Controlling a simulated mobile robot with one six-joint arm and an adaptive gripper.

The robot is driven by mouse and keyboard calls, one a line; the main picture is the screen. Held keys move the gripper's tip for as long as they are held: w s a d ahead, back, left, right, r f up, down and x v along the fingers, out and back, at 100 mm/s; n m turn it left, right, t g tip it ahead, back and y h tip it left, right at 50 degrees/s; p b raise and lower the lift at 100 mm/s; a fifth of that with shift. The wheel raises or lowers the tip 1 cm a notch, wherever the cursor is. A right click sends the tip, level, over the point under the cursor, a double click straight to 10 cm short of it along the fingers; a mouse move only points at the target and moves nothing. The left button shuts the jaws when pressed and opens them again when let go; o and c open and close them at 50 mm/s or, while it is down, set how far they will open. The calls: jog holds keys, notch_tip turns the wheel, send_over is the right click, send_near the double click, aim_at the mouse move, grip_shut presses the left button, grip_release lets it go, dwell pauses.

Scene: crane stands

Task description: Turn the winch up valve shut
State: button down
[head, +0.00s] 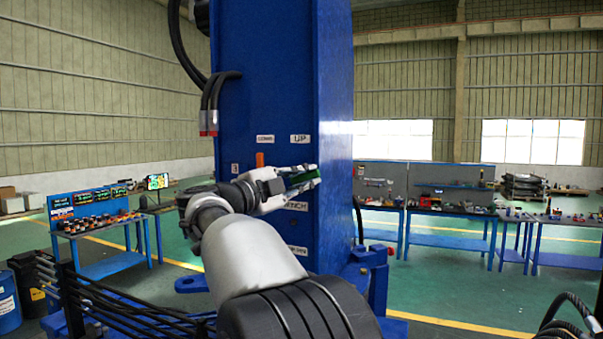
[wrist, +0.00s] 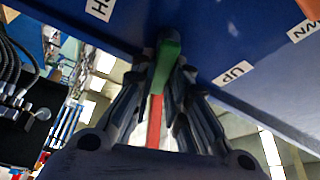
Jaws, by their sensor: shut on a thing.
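The winch up valve handle shows in the wrist view as a green piece (wrist: 168,62) with a red length (wrist: 154,122) below it, close to the blue crane column, near the "UP" label. In the head view a green part of it (head: 299,179) shows between my fingers, under the "UP" label (head: 300,139). My gripper (head: 314,176) is shut on this handle, one finger on each side. The fingers hide much of the handle in the head view, and its exact angle is hard to tell.
An orange handle (head: 259,159) stands left of my gripper under the "DOWN" label (head: 265,139). The blue column (head: 335,110) rises just behind my gripper. Black hoses (head: 209,105) enter it at upper left. Workbenches (head: 440,213) stand far behind, with open floor between.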

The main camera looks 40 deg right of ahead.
jog(key=shift+s+f+m+y+p, duration=0.1)
jog(key=shift+f+m+y+p, duration=0.2)
jog(key=shift+m, duration=0.65)
jog(key=shift+f+m+y+p, duration=0.15)
jog(key=shift+m+y, duration=0.25)
jog(key=shift+m, duration=0.55)
jog(key=c, duration=1.6)
grip_release()
jog(key=shift+o, duration=0.2)
jog(key=s+a, duration=0.1)
jog(key=a, duration=1.1)
jog(key=shift+s, duration=0.35)
jog(key=shift+d, duration=0.1)
